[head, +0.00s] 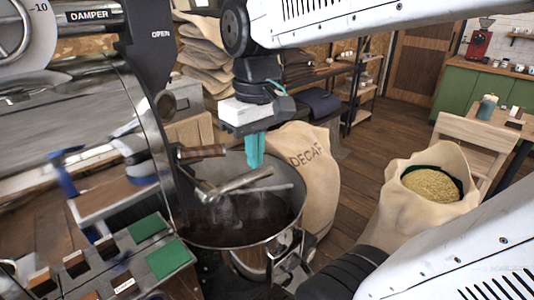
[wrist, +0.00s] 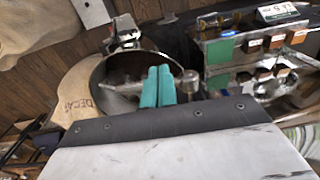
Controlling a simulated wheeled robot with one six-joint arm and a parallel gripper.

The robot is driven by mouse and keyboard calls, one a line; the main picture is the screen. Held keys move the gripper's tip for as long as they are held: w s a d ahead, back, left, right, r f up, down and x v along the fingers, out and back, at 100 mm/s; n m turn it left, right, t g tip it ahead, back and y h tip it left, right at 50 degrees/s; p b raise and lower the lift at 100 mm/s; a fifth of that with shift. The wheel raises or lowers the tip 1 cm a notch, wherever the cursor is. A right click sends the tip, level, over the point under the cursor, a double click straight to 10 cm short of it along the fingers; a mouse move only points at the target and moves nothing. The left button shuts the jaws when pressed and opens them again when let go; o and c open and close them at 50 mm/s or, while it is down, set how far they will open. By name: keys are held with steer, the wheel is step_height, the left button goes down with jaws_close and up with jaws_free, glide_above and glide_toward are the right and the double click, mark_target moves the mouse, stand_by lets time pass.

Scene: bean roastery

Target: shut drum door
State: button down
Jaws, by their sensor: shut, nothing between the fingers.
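The roaster's polished metal front (head: 70,125) fills the left of the head view. I cannot clearly make out the drum door's outline or how far it stands open. A wooden handle (head: 203,152) and a metal arm (head: 240,183) stick out beside the front, over the round cooling bin (head: 290,215). My gripper (head: 255,165) has its teal fingers together, empty, pointing down over the bin, just right of the wooden handle. In the wrist view my gripper (wrist: 158,88) hides part of the bin (wrist: 97,80) and the metal parts behind it.
A DECAF sack (head: 315,175) stands right behind the bin. An open sack of beans (head: 430,188) sits farther right by a wooden chair (head: 470,140). Wooden floor (head: 365,160) shows between the sacks.

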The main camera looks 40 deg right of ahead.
steer(key=w+d+r+g, duration=0.1)
steer(key=w+d+r, duration=0.1)
steer(key=w+d, duration=0.45)
steer(key=g+y, duration=0.1)
steer(key=y, duration=0.1)
glide_toward(264, 177)
steer(key=f, duration=0.5)
steer(key=shift+w+d+f, duration=0.15)
steer(key=shift+w+d, duration=0.1)
steer(key=shift+w, duration=0.15)
steer(key=shift+f, duration=0.45)
steer(key=f+y, duration=0.2)
steer(key=f, duration=0.1)
steer(key=f+y, duration=0.1)
steer(key=f, duration=0.2)
steer(key=shift+a+n+y, duration=0.2)
steer(key=shift+n+y, duration=0.1)
steer(key=shift+y, duration=0.1)
steer(key=a+f+n+g+y, duration=0.1)
steer(key=a+f+y, duration=0.9)
steer(key=a+f, duration=0.3)
steer(key=shift+s, duration=0.25)
